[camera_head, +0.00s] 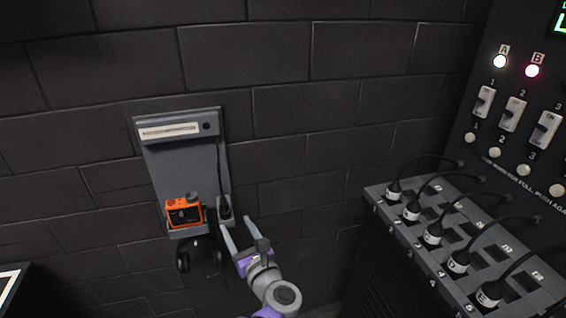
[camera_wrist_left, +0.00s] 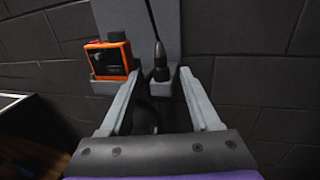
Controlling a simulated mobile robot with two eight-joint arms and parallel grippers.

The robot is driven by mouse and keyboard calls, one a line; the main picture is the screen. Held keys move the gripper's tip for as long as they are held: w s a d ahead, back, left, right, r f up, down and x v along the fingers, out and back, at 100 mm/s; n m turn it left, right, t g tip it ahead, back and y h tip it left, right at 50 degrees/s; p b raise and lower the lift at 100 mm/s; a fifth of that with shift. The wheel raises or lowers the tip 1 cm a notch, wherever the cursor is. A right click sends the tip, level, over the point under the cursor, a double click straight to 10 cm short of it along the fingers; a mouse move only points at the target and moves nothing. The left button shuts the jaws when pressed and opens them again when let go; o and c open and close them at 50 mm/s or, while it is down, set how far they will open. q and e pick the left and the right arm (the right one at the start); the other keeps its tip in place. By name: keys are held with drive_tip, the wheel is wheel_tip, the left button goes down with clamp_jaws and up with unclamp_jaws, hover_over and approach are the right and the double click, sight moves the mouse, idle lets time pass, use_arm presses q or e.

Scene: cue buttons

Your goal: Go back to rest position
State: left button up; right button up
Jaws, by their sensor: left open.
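My left gripper (camera_head: 243,236) is in the lower middle of the head view, in front of the wall and just right of the grey wall holder (camera_head: 184,166). Its two fingers are apart with nothing between them. In the left wrist view the open fingers (camera_wrist_left: 156,100) point toward the holder's lower edge. An orange device (camera_head: 184,212) sits on the holder's left side, and it also shows in the left wrist view (camera_wrist_left: 109,57). A black plug or microphone-like piece on a cable (camera_wrist_left: 160,66) stands in the holder's right slot, beyond the fingertips and apart from them. My right gripper is not in view.
At the right stands a dark console (camera_head: 520,110) with switches, white knobs and lit buttons A (camera_head: 500,62) and B (camera_head: 532,71). Below it a grey panel (camera_head: 400,222) holds several lettered plugs with cables. Dark headphones-like loops hang under the holder. The wall area between holder and console is clear.

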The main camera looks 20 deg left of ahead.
use_arm(q)
drive_tip(key=w+d+r+m+t+h+p, duration=0.1)
drive_tip(key=d+r+m+t+h+p, duration=0.35)
drive_tip(key=m, duration=0.75)
drive_tip(key=s+d+r+m+g+h+p, duration=0.1)
drive_tip(key=s+d+m+h, duration=0.1)
drive_tip(key=d+m+h, duration=0.45)
drive_tip(key=s+d+m+g+h, duration=0.15)
drive_tip(key=m+h, duration=0.25)
drive_tip(key=m, duration=0.6)
drive_tip(key=s+a+f+m+g+y+p, duration=0.1)
drive_tip(key=s+f+m+g, duration=0.3)
drive_tip(key=s+m, duration=0.4)
drive_tip(key=s+a+f+m+g+y+p, duration=0.1)
drive_tip(key=s+a+f+m+g, duration=0.3)
drive_tip(key=s+m, duration=0.4)
wheel_tip(320, 180, down, 3)
drive_tip(key=s+g+p, duration=0.1)
drive_tip(key=s, duration=0.1)
drive_tip(key=shift+s+r+g+p, duration=0.15)
drive_tip(key=shift+s+g+p, duration=0.15)
drive_tip(key=shift+s+p, duration=0.1)
drive_tip(key=shift+a, duration=0.1)
